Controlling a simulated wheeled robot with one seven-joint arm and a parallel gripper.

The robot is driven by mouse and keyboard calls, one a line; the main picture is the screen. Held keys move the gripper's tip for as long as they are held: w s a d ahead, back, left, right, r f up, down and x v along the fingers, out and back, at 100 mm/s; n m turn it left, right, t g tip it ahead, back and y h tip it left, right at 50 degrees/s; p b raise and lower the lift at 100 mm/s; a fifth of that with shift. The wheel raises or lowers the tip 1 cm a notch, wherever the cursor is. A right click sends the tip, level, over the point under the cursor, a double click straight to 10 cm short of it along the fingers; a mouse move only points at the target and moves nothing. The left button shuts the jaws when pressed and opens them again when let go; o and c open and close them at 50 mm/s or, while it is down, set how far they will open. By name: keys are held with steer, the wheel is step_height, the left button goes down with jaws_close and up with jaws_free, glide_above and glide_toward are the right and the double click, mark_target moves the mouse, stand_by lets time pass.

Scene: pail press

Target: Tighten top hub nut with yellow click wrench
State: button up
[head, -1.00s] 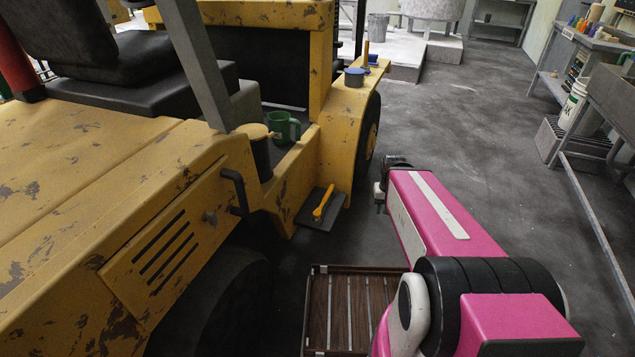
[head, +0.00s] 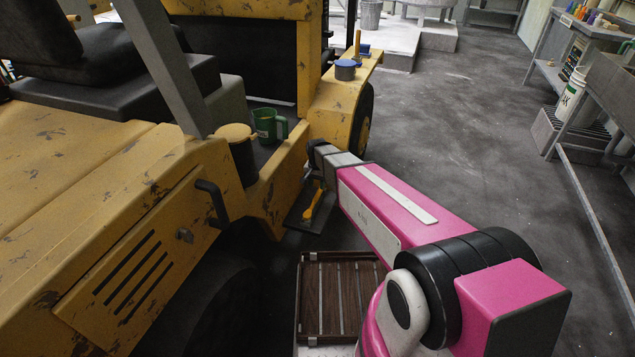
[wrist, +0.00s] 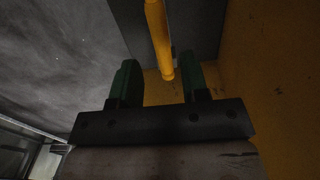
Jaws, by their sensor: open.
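The yellow click wrench (head: 315,203) lies on the dark step plate (head: 296,220) at the side of the yellow loader. In the wrist view the wrench handle (wrist: 159,40) runs down from the top edge, and its end lies between my fingertips or just beyond them. My gripper (wrist: 156,82) is open, with its two dark green fingers on either side of the handle's line; I see no contact. In the head view my gripper is mostly hidden beside the step. I cannot make out the top hub nut.
The yellow loader body (head: 100,185) fills the left side. A green mug (head: 268,126) and a lidded canister (head: 236,150) stand on its ledge. A slatted wooden crate (head: 340,290) is on the floor below my arm. Open floor (head: 460,130) lies to the right.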

mark_target(317, 195)
step_height(317, 195, down, 7)
steer(key=shift+f, duration=0.1)
steer(key=shift+r, duration=0.2)
jaws_close()
steer(key=shift+r, duration=2.5)
